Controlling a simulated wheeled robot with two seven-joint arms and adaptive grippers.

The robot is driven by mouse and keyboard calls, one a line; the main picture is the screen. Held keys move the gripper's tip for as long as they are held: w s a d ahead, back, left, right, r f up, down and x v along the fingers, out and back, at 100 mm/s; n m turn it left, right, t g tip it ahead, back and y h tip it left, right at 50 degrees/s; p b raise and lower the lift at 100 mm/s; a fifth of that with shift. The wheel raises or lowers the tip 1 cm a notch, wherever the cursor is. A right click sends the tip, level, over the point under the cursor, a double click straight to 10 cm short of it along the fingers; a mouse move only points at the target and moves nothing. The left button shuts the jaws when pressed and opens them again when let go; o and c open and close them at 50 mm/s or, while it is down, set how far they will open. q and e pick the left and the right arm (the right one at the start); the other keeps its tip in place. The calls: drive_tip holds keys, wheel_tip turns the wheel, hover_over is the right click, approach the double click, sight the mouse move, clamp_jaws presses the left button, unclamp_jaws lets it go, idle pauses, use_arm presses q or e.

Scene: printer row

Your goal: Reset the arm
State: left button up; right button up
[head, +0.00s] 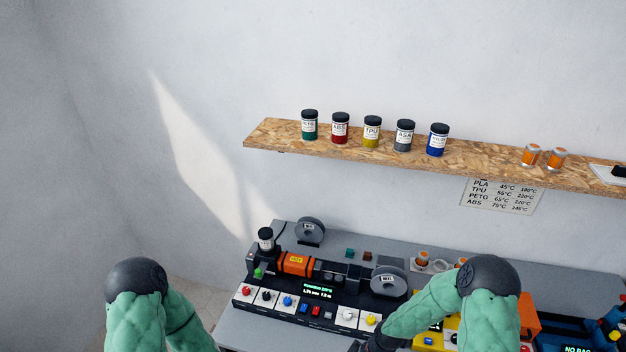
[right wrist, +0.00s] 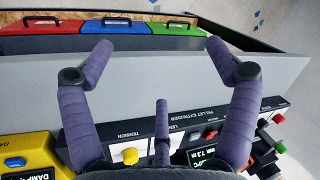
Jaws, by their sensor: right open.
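My right gripper (right wrist: 160,47) shows in the right wrist view with its purple padded fingers spread wide and nothing between them. It is over the front of a machine panel labelled PELLET EXTRUDER (right wrist: 180,122), beside a yellow knob (right wrist: 130,155). In the head view my green right arm bends at a dark elbow at the lower right, and its hand end is largely cut off by the bottom edge. My left arm shows only its dark elbow and green links at the lower left; the left gripper is out of frame.
A grey bench (head: 262,330) carries the extruder machine (head: 315,290) with knobs, spools and an orange HOT block (head: 296,263). Several labelled jars stand on a wall shelf (head: 270,133). Red, blue and green lidded bins (right wrist: 108,27) show in the right wrist view.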

drive_tip(key=s+a+f+m+t, duration=0.1)
drive_tip(key=s+m, duration=0.8)
drive_tip(key=s, duration=0.6)
wheel_tip(320, 180, down, 22)
drive_tip(key=w+a+n+b, duration=0.1)
drive_tip(key=w+a+b, duration=0.1)
drive_tip(key=b, duration=2.1)
drive_tip(key=shift+w+f+y, duration=0.15)
drive_tip(key=shift+w+y, duration=0.15)
drive_tip(key=shift+c, duration=0.3)
